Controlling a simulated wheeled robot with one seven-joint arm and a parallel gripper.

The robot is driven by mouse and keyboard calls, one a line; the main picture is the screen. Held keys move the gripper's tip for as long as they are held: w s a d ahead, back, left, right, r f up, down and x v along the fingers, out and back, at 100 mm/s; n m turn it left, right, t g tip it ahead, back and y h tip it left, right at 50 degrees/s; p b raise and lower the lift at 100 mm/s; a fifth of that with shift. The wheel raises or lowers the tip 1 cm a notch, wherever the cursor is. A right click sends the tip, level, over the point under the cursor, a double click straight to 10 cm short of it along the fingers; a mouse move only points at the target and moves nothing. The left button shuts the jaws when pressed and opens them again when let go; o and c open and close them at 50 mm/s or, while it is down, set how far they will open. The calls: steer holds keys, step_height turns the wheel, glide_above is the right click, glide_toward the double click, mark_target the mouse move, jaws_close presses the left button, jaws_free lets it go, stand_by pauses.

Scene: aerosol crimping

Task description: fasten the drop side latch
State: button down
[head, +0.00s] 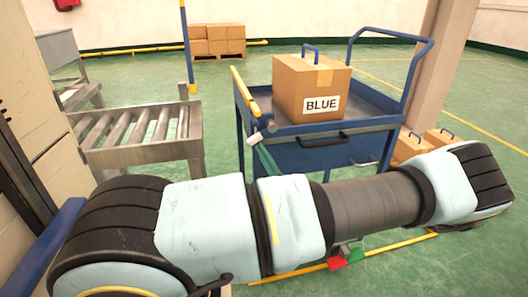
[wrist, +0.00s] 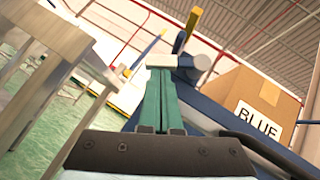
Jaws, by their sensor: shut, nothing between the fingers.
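The blue cart (head: 362,122) stands ahead of me, and a cardboard box marked BLUE (head: 295,88) sits on its top tray. A blue side panel with a black handle (head: 322,140) is on the cart's near side; I cannot tell whether it is fully up. A pale grey cylindrical piece, apparently the latch (head: 254,138), is at the panel's left corner; it also shows in the wrist view (wrist: 196,63). My gripper (head: 258,148) has green fingers, which are together and empty. In the wrist view its fingertips (wrist: 160,70) are just left of the grey piece; contact is unclear.
A roller conveyor (head: 140,128) stands left of the cart. A yellow bar (head: 243,92) rises at the cart's left edge. A pillar (head: 440,60) stands behind right, with cartons (head: 408,147) at its foot. Open green floor lies behind the conveyor.

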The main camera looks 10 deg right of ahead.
steer(key=m+t+h+p, duration=0.1)
steer(key=m+h, duration=0.1)
steer(key=m, duration=0.1)
steer(key=a+r+m+t+h+p, duration=0.1)
steer(key=m+t+h, duration=0.1)
steer(key=m+h, duration=0.1)
steer(key=a+r+m+t+h+p, duration=0.1)
steer(key=m+h+p, duration=0.1)
steer(key=m, duration=0.1)
steer(key=shift+s+t, duration=0.15)
steer(key=shift+t, duration=0.25)
steer(key=shift+a+r+m+t+h+p, duration=0.15)
steer(key=shift+m+h+p, duration=0.2)
steer(key=shift+m+h, duration=0.6)
steer(key=shift+a+m+t+h+p, duration=0.15)
steer(key=shift+m+h+p, duration=0.15)
steer(key=shift+m+h, duration=0.65)
steer(key=shift+m, duration=0.3)
steer(key=b, duration=0.4)
glide_toward(252, 140)
steer(key=f, duration=0.2)
steer(key=s+f, duration=0.1)
steer(key=f, duration=0.2)
steer(key=shift+d+f, duration=0.1)
steer(key=shift+d, duration=0.1)
